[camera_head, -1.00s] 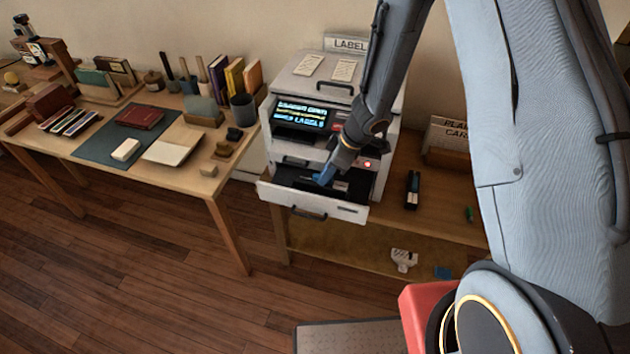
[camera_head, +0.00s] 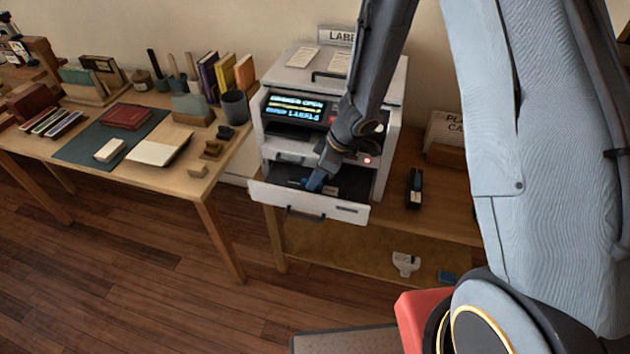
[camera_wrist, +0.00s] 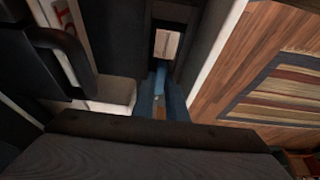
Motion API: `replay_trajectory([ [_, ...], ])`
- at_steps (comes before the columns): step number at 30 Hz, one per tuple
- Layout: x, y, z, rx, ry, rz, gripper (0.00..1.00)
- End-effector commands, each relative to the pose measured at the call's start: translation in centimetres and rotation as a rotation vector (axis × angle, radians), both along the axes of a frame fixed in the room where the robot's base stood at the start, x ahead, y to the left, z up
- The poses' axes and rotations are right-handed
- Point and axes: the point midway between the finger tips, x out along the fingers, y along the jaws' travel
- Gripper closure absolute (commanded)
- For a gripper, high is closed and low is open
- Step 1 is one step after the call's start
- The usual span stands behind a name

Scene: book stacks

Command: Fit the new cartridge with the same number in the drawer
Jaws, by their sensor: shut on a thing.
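The white label printer (camera_head: 391,150) stands on the side table with its lower drawer (camera_head: 268,198) pulled out. My gripper (camera_head: 312,184) reaches down into the open drawer. In the wrist view its blue fingers (camera_wrist: 160,98) are shut on a narrow dark cartridge (camera_wrist: 184,38) with a pale patch on top. The cartridge's number cannot be read, and the arm hides most of it in the head view. Whether it is fully seated cannot be told. Another dark cartridge (camera_head: 415,189) lies on the table right of the printer.
The printer screen (camera_head: 296,108) is lit, and a red light (camera_head: 367,160) glows on its front. A desk (camera_head: 225,170) with books and tools stands left. A white piece (camera_head: 405,263) and a blue piece (camera_head: 447,277) lie low under the table. Open wooden floor (camera_head: 140,290) lies in front.

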Motion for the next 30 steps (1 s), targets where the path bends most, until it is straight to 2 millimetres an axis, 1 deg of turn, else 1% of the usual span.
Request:
replay_trajectory([
  [4,0.0,0.0,0.1,0.0,-0.002,0.001,1.0],
  [8,0.0,0.0,-0.2,0.0,0.0,0.001,1.0],
  [9,0.0,0.0,-0.3,0.0,0.0,0.001,0.86],
  [10,0.0,0.0,-0.2,0.0,-0.001,0.002,0.81],
  [11,0.0,0.0,-0.2,0.0,-0.001,0.002,0.8],
  [20,0.0,0.0,-0.1,0.0,-0.001,0.001,0.8],
  [23,0.0,-0.2,0.6,0.0,-0.002,0.0,0.8],
  [26,-0.1,-0.7,2.0,-0.001,-0.005,0.0,0.8],
  [30,-0.5,-1.7,4.7,0.0,-0.005,0.0,0.8],
])
